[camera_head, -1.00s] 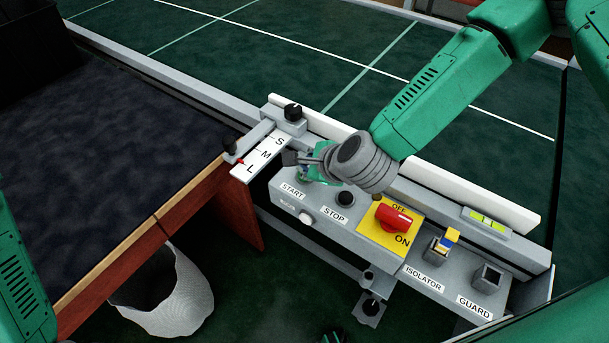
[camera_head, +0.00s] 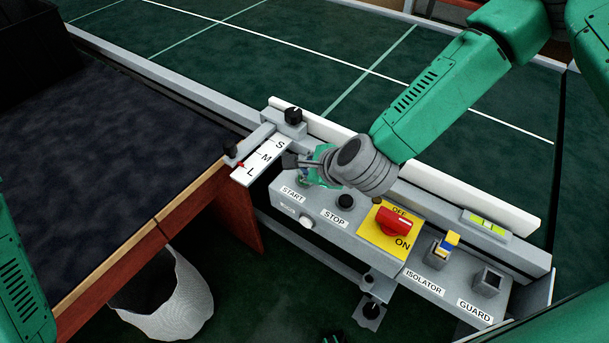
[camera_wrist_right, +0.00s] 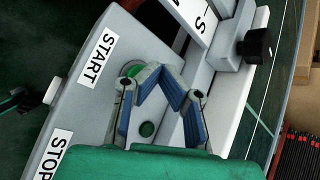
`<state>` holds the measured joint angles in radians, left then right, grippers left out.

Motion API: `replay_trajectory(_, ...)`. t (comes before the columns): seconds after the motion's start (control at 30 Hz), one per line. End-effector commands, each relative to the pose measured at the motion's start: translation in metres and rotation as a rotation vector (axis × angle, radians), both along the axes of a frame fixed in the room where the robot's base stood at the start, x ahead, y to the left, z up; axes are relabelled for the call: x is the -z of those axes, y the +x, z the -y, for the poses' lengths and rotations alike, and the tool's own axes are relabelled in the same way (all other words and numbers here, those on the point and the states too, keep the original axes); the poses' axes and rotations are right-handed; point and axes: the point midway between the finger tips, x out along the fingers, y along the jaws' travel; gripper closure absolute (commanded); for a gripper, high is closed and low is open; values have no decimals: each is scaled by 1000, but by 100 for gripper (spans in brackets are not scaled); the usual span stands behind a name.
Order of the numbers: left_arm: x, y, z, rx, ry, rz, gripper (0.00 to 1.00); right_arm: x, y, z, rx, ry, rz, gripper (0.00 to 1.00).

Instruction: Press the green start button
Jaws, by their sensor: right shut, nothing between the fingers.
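The green start button (camera_wrist_right: 131,71), in a silver ring, sits beside the START label (camera_wrist_right: 98,54) in the right wrist view. In the head view my gripper hides it above its START label (camera_head: 293,195). My right gripper (camera_head: 292,160) is shut and empty over that end of the panel. In the wrist view the fingertips of this gripper (camera_wrist_right: 159,71) meet just right of the button, and one finger overlaps its edge. I cannot tell whether they touch it.
The grey panel (camera_head: 340,236) also carries a black stop button (camera_head: 345,202), a red rotary switch (camera_head: 394,221) on yellow, an isolator (camera_head: 443,246) and a guard socket (camera_head: 487,281). A black knob (camera_head: 293,116) stands by the S-M-L scale (camera_head: 264,158). A white bin (camera_head: 168,300) stands below.

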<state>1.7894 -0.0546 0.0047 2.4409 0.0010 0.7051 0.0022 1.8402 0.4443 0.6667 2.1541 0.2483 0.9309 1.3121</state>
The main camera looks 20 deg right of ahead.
Motion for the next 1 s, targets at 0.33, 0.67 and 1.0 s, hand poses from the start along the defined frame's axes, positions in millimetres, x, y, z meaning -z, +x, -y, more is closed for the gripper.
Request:
replay_trajectory(0.33,3,0,0,0,0,0,19,4,-1,0,0,0,0,100)
replay_trajectory(0.67,4,0,0,0,0,0,19,7,-1,0,0,0,0,100)
replay_trajectory(1.0,6,0,0,0,0,0,19,9,-1,0,0,0,0,100)
